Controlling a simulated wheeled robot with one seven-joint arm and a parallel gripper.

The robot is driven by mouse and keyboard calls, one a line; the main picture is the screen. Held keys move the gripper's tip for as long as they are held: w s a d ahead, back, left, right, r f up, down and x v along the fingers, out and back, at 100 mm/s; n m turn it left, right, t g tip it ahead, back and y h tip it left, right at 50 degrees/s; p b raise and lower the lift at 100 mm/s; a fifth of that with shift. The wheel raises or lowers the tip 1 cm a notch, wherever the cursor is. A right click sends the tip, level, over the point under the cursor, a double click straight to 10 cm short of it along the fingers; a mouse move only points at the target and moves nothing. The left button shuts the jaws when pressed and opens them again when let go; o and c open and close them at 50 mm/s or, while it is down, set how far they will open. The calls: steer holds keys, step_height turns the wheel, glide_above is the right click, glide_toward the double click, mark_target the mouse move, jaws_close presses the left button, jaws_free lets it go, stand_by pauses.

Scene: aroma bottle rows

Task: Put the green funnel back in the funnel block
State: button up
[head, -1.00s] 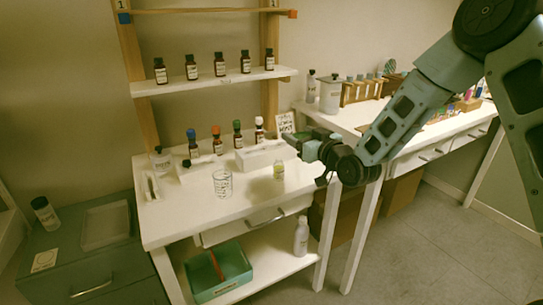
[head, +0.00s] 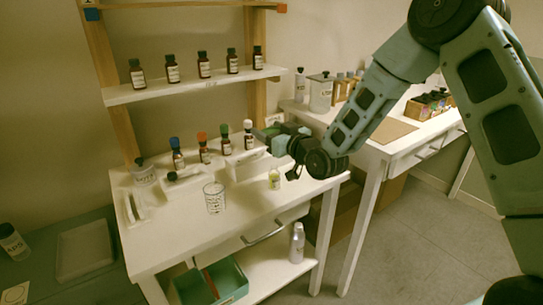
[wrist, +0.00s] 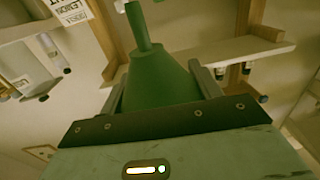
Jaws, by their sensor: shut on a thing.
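The green funnel (wrist: 160,85) fills the middle of the wrist view, wide end toward my gripper and narrow spout pointing away. My gripper (wrist: 160,92) is shut on it, with a grey finger on each side of the cone. In the head view my gripper (head: 264,136) is above the back right of the white bench, near the white-capped bottle. The funnel is hard to make out there. Two low white blocks stand on the bench, one at left (head: 186,181) and one at right (head: 246,168); I cannot tell whether either is the funnel block.
Several brown bottles with coloured caps stand behind the white blocks. A glass beaker (head: 214,198) and a small yellowish bottle (head: 274,180) are on the bench (head: 180,235). A shelf (head: 205,88) of brown bottles is above. The bench's front middle is clear.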

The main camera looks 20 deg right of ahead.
steer(key=shift+f, duration=3.1)
steer(key=shift+f, duration=0.1)
steer(key=shift+f, duration=0.15)
steer(key=o, duration=1)
steer(key=shift+c, duration=0.2)
steer(key=shift+p, duration=0.3)
